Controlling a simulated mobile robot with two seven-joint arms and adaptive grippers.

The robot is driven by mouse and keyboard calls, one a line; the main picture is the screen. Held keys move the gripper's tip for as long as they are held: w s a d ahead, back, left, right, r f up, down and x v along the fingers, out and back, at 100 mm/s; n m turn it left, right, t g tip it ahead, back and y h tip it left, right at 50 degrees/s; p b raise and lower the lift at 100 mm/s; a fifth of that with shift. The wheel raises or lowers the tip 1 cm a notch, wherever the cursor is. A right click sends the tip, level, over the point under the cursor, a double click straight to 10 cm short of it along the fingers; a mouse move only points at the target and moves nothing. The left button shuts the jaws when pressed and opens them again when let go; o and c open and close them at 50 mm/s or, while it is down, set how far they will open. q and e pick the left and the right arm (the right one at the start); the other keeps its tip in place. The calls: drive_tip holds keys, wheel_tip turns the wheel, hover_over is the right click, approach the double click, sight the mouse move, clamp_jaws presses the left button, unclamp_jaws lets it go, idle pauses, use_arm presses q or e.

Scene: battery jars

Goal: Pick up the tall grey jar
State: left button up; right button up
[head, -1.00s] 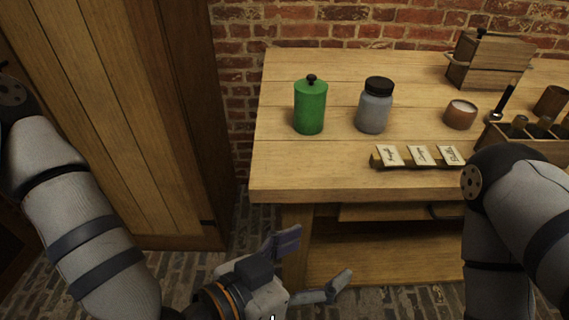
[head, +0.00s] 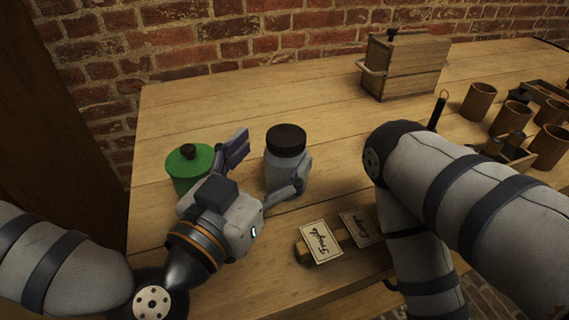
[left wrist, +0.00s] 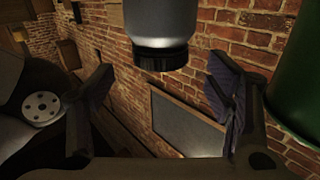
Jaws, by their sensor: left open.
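The tall grey jar (head: 284,172) with a dark lid stands upright on the wooden table. My left gripper (head: 268,163) is open beside it, one finger between the green jar and the grey jar, the other at the grey jar's right front side. In the left wrist view the grey jar (left wrist: 161,20) appears upside down, ahead of and between the spread fingers (left wrist: 160,78). Whether a finger touches it I cannot tell. The green jar (head: 186,168) with a dark knob stands just left of the gripper. My right arm shows at the right; its gripper is out of view.
A holder with label cards (head: 321,241) lies in front of the grey jar, near my right arm. A wooden box (head: 405,67) stands at the back. Several wooden cups (head: 478,101) are at the right. The table's back left is clear.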

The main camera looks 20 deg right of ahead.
sight(286, 135)
use_arm(q)
drive_tip(key=x, duration=0.5)
drive_tip(key=shift+w+d, duration=0.15)
drive_tip(key=shift+w, duration=0.05)
clamp_jaws()
